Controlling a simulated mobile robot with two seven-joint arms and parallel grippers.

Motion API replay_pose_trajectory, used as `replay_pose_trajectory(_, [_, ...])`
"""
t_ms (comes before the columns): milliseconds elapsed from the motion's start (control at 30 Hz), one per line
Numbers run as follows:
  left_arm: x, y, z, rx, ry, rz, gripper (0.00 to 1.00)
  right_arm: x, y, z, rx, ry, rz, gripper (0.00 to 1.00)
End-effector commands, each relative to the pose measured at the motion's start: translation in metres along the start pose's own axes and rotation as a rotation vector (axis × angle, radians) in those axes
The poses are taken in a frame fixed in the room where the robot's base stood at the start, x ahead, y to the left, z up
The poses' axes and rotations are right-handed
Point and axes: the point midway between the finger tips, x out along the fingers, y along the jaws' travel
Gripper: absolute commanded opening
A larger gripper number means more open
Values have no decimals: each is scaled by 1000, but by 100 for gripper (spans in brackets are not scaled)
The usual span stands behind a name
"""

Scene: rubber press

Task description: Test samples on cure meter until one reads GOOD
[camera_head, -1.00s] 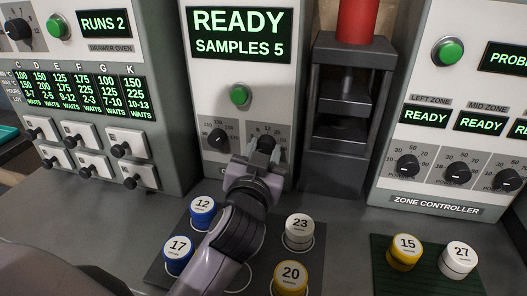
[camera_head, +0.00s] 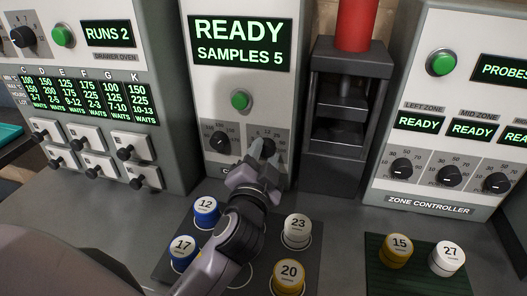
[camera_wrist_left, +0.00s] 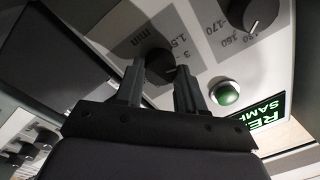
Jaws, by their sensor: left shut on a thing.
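The cure meter (camera_head: 193,130) stands upright in the middle of the head view. Its screen (camera_head: 240,43) reads READY, SAMPLES 5. A green button (camera_head: 240,101) and a left knob (camera_head: 220,142) show below. My left gripper (camera_head: 260,160) is shut on the right knob (camera_head: 263,146), the one marked "min" in the left wrist view (camera_wrist_left: 160,66); its fingers (camera_wrist_left: 158,88) stand either side of it. Sample pucks 12 (camera_head: 206,212), 17 (camera_head: 183,252), 23 (camera_head: 297,231) and 20 (camera_head: 288,276) stand on a dark mat (camera_head: 165,265). My right gripper is out of view.
A drawer oven (camera_head: 85,95) with several small drawers stands left, and a press (camera_head: 345,130) with a red cylinder right of the meter. Further right is the zone controller (camera_head: 430,203). Pucks 15 (camera_head: 396,250) and 27 (camera_head: 448,258) stand on a green mat (camera_head: 375,285).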

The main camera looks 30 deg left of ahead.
Motion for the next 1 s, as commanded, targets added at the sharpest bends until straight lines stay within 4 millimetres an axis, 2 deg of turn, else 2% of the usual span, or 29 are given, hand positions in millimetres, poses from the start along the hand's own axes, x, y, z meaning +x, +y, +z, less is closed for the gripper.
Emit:
replay_pose_trajectory(567, [1,-2,-2,41,9,-6,8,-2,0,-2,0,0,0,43])
replay_pose_trajectory(600, [1,-2,-2,41,9,-6,45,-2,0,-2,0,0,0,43])
replay_pose_trajectory(667, [1,-2,-2,41,9,-6,64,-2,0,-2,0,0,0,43])
replay_pose_trajectory(1000, [0,-1,-1,40,5,-2,64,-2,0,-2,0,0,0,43])
